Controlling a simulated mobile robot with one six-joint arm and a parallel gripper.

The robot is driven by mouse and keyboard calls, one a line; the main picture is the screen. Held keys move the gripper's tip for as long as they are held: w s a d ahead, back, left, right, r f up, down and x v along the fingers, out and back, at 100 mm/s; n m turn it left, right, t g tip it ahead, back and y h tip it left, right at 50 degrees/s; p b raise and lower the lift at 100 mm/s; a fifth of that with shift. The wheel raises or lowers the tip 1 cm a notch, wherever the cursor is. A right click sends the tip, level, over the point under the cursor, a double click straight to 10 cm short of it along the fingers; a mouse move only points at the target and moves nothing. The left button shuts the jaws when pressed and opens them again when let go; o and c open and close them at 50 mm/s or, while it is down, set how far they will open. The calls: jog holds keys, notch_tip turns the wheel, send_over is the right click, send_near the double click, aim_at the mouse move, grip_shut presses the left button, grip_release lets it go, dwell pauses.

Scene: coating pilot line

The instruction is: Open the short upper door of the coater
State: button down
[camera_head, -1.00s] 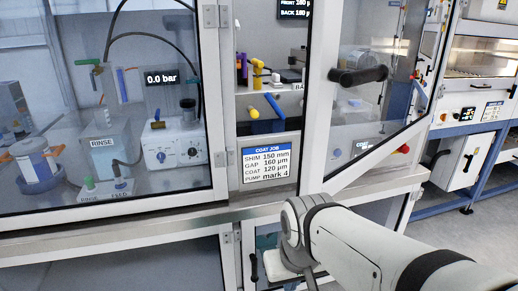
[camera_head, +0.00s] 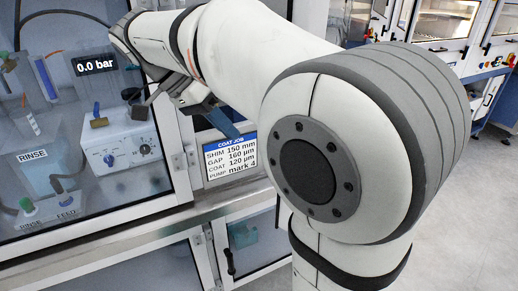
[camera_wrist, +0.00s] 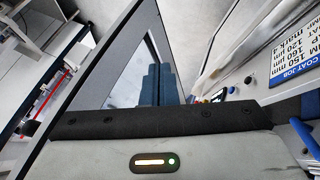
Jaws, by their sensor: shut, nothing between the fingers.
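The coater's job sign (camera_head: 230,158) shows beside my arm in the head view, at the bottom of the narrow upper bay. My arm covers most of that bay and the short upper door, so its handle is hidden there. In the wrist view a grey-framed glazed panel (camera_wrist: 125,50), apparently this door standing swung out, slants across the left and middle. My gripper's blue fingers (camera_wrist: 160,85) are together and empty, in front of the panel's glass; I cannot tell whether they touch it. The job sign also shows at upper right in the wrist view (camera_wrist: 293,45).
The large glazed door (camera_head: 100,215) at left is closed over the rinse tank and pump (camera_head: 125,142). A lower door (camera_head: 255,235) with a black handle is below the bay. Another bench (camera_head: 440,45) stands at back right. Floor (camera_head: 450,220) is clear at right.

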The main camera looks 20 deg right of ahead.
jog(key=s+d+f+p, duration=0.1)
jog(key=s+d+f, duration=0.5)
jog(key=d+f, duration=0.1)
jog(key=shift+d+f, duration=0.25)
jog(key=shift+f, duration=0.1)
jog(key=shift+s, duration=0.1)
